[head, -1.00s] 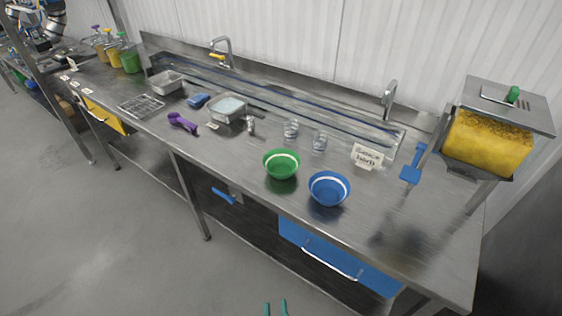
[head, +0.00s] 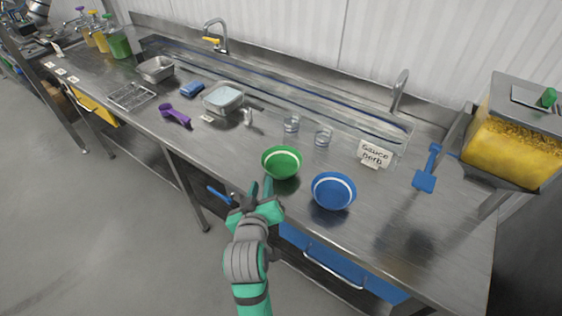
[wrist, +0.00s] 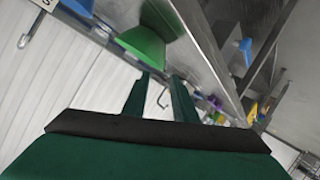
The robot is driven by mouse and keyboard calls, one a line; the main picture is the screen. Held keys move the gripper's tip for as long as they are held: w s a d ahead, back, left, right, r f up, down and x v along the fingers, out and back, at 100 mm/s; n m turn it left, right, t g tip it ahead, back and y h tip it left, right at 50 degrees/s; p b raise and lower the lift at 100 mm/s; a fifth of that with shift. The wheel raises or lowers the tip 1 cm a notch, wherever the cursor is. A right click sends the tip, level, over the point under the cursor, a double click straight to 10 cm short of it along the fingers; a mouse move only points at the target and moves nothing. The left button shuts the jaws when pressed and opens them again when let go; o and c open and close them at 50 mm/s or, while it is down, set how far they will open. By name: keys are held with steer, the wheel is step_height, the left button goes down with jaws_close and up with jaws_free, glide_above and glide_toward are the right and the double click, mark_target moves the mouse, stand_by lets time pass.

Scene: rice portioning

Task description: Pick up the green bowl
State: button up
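The green bowl (head: 281,163) with a white band stands upright near the front edge of the steel counter (head: 300,213). It also shows in the wrist view (wrist: 145,42), tilted by the camera angle, beyond the fingertips. My gripper (head: 260,187) is at the counter's front edge, just left of and in front of the green bowl. Its two fingers (wrist: 161,88) are apart with nothing between them. The fingers look clear of the bowl, though the exact gap is hard to judge.
A blue bowl (head: 333,191) stands close to the right of the green one. Two glasses (head: 291,124) and a sign (head: 375,153) stand behind. A purple scoop (head: 176,116) lies to the left, a blue scoop (head: 427,170) to the right.

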steer(key=x, duration=0.5)
steer(key=shift+w+r, duration=0.15)
steer(key=shift+w, duration=0.25)
steer(key=shift+a+x, duration=0.15)
steer(key=shift+x, duration=1.2)
steer(key=shift+a+x, duration=0.15)
steer(key=shift+x, duration=1.2)
jaws_close()
